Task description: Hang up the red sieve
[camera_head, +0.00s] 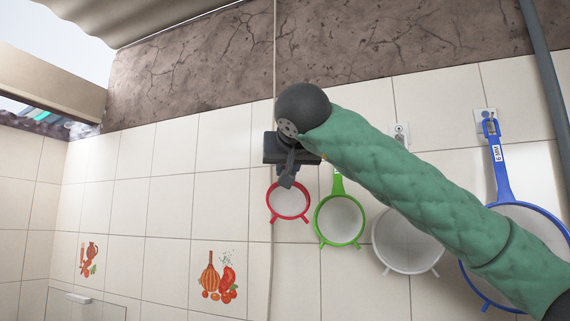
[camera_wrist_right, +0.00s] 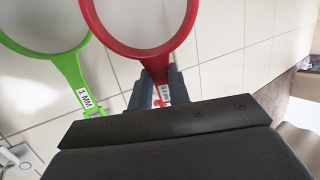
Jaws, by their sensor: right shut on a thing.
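The red sieve (camera_head: 288,201) is close to the tiled wall in the head view, bowl down and handle up, left of a green sieve. My right gripper (camera_head: 286,180) is above its bowl and shut on its handle. In the right wrist view, the red handle (camera_wrist_right: 154,62) runs down between the fingers (camera_wrist_right: 157,92), with a white label near its end. My gripper hides the handle's top end and the wall behind it in the head view, so I cannot tell whether the sieve is on a hook. My left gripper is not in view.
A green sieve (camera_head: 339,219), a white sieve (camera_head: 407,241) and a blue sieve (camera_head: 497,170) hang in a row to the right, partly behind my right arm. Wall hook plates (camera_head: 401,131) show above. A thin vertical cord passes near my gripper.

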